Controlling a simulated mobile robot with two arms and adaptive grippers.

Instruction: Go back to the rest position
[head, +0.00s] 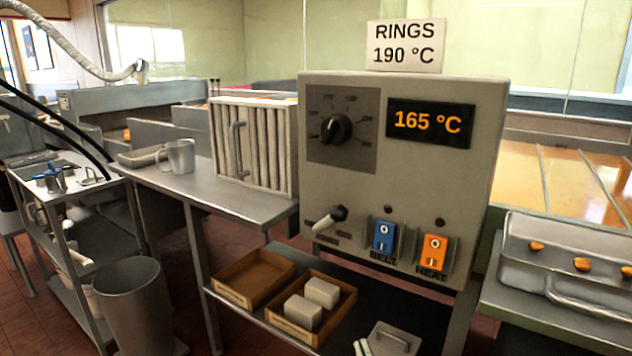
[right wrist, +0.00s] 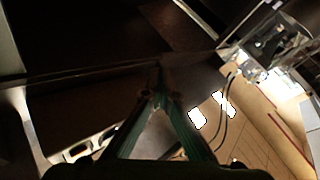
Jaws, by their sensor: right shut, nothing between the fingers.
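My right gripper (right wrist: 160,97) shows in the right wrist view, its two greenish fingers meeting at the tips. It is shut and holds nothing. Dark surfaces lie beyond the fingertips, too dim to name. I cannot make out either gripper clearly in the head view, and my left gripper is not in view. The grey control box (head: 470,200) stands in the middle of the head view. Its display (head: 430,122) reads 165 °C, and the card (head: 404,46) on top reads RINGS 190 °C. A black dial (head: 336,129), a lever (head: 330,218), a blue BELT switch (head: 383,236) and an orange HEAT switch (head: 434,250) are on its front.
A metal bench (head: 150,185) at left carries a metal mug (head: 180,157) and a slatted filter panel (head: 280,150). Wooden trays (head: 222,294) sit on the shelf below. A grey bin (head: 130,300) stands on the floor at left. A metal tray (head: 520,270) with orange pieces is at right.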

